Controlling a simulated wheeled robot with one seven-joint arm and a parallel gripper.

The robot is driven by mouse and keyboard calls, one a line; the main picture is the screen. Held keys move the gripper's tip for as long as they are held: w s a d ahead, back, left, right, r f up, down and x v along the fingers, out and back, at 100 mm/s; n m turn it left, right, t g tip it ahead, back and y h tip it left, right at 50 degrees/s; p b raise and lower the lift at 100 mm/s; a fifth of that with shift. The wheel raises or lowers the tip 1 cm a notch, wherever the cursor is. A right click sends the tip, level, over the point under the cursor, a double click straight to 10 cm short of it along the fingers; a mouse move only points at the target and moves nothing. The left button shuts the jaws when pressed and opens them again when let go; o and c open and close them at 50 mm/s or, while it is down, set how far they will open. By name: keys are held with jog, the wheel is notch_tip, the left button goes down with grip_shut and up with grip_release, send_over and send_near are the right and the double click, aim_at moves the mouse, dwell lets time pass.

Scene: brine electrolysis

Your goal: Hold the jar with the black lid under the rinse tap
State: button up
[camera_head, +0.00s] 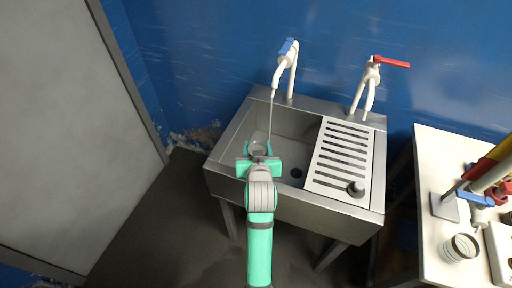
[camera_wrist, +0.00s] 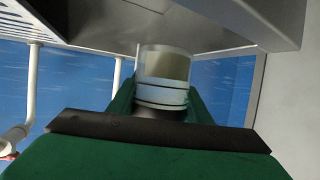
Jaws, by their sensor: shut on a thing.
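My gripper (camera_head: 259,148) is over the left basin of the steel sink (camera_head: 230,150), below the left tap (camera_head: 285,65) with the blue handle. A thin stream (camera_head: 271,115) runs from that spout down to the gripper. The gripper is shut on a clear jar, seen faintly between the fingers in the head view. In the wrist view the jar (camera_wrist: 165,68) has pale bands and sits between the green fingers (camera_wrist: 163,105). No black lid can be made out for sure on it; its near end is hidden by my gripper. I cannot tell whether water enters it.
A second tap (camera_head: 369,88) with a red handle stands at right. A slotted drainboard (camera_head: 340,155) covers the sink's right side, with a small dark round piece (camera_head: 356,188) on it. A white table (camera_head: 432,190) at right holds a jar (camera_head: 460,247) and a stand.

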jog(key=w+d, duration=0.3)
jog(key=w, duration=0.8)
jog(key=shift+d, duration=0.35)
jog(key=shift+w, duration=0.1)
dwell(6.4)
